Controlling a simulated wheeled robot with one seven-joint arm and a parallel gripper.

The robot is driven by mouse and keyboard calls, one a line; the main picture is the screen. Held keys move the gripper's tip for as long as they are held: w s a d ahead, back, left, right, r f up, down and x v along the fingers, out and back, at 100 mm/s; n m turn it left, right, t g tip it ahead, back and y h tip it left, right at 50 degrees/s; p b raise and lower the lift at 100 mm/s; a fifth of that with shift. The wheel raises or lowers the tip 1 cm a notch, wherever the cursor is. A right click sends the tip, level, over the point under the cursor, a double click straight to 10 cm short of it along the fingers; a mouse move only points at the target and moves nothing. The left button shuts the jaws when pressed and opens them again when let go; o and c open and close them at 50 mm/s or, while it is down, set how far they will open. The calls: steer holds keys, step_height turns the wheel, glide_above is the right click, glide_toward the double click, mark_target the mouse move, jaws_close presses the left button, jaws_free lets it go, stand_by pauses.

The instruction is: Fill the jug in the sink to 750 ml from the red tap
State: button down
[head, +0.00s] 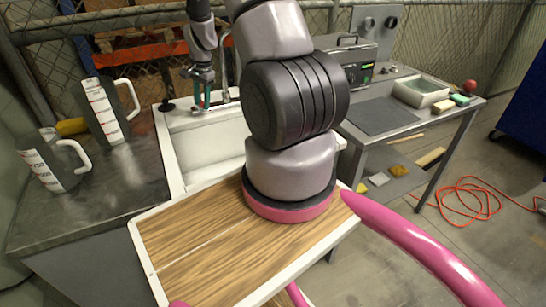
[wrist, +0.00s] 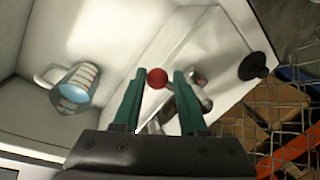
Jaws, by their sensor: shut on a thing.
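My gripper (wrist: 159,80) has its green fingers on both sides of the round red knob (wrist: 157,78) of the tap in the wrist view. In the head view my gripper (head: 202,98) is at the back edge of the sink. Metal tap parts (wrist: 203,88) show beside the right finger. The jug (wrist: 73,88) is in the white sink (wrist: 35,125), at the left of the wrist view, with pale blue water inside. Its water level cannot be read against the marks. My arm hides the jug in the head view. I cannot tell whether water is running.
Two more jugs with red marks (head: 107,112) (head: 52,163) stand on the metal counter left of the sink. A black fitting (head: 167,104) is at the sink's back left corner. A side table (head: 420,125) with a grey mat stands right. A wooden board (head: 190,250) lies in front.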

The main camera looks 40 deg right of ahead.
steer(key=shift+w+d+r, duration=0.1)
steer(key=shift+w+d, duration=0.1)
steer(key=shift+d, duration=0.3)
steer(key=shift+c, duration=1.8)
jaws_free()
steer(key=shift+s+a, duration=0.1)
steer(key=shift+a, duration=0.1)
step_height(320, 180, up, 16)
steer(key=s, duration=0.2)
steer(key=shift+d+r, duration=0.2)
steer(key=shift+d, duration=0.2)
